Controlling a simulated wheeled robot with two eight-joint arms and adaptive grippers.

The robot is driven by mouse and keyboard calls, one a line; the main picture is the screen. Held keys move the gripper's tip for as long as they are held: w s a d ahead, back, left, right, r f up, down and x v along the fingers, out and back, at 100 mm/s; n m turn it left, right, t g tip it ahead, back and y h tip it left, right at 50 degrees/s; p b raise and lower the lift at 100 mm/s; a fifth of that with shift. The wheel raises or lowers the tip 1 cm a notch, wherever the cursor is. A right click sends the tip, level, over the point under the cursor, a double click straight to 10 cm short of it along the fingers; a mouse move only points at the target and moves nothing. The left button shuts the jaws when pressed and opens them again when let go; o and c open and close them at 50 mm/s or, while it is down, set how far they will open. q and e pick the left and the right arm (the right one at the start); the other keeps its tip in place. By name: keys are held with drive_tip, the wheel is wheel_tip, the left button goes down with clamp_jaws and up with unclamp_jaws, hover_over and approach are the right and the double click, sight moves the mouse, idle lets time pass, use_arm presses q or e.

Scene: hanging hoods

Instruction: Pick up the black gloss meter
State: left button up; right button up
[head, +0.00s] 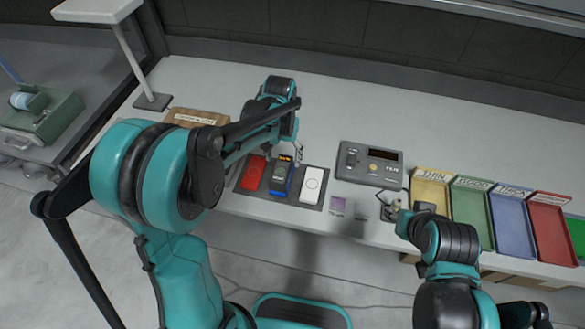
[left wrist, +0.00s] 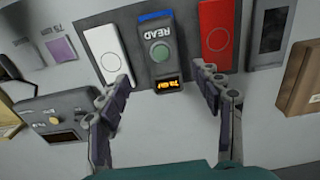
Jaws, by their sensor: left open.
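The dark meter (head: 282,173) lies on a dark mat (head: 319,172), with an orange display and a blue end. In the left wrist view this dark meter (left wrist: 158,48) shows a round grey-green button and the word READ. My left gripper (head: 286,148) is open and empty above it; in the left wrist view its fingertips (left wrist: 165,80) are on either side of the meter's display end, apart from it. A red device (head: 253,172) and a white device (head: 312,184) flank the meter. My right gripper (head: 392,206) is small and partly hidden near the table's front edge.
A grey control box (head: 369,164) stands right of the mat. Yellow, green, blue (head: 514,220) and red trays line the right side. A cardboard box (head: 196,117) lies at the left. In the left wrist view a dark slab (left wrist: 271,30) lies beyond the red device.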

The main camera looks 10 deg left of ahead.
sight(282, 168)
use_arm(q)
drive_tip(key=shift+w+d+f, duration=0.1)
drive_tip(key=shift+f, duration=0.3)
wheel_tip(282, 168, down, 2)
drive_tip(key=shift+b, duration=0.45)
drive_tip(key=f, duration=0.1)
drive_tip(key=f+b, duration=0.1)
drive_tip(key=f, duration=0.1)
drive_tip(key=f+b, duration=0.1)
drive_tip(key=f, duration=0.1)
drive_tip(key=shift+a+f, duration=0.2)
drive_tip(key=shift+a, duration=0.15)
drive_tip(key=shift+r, duration=0.1)
clamp_jaws()
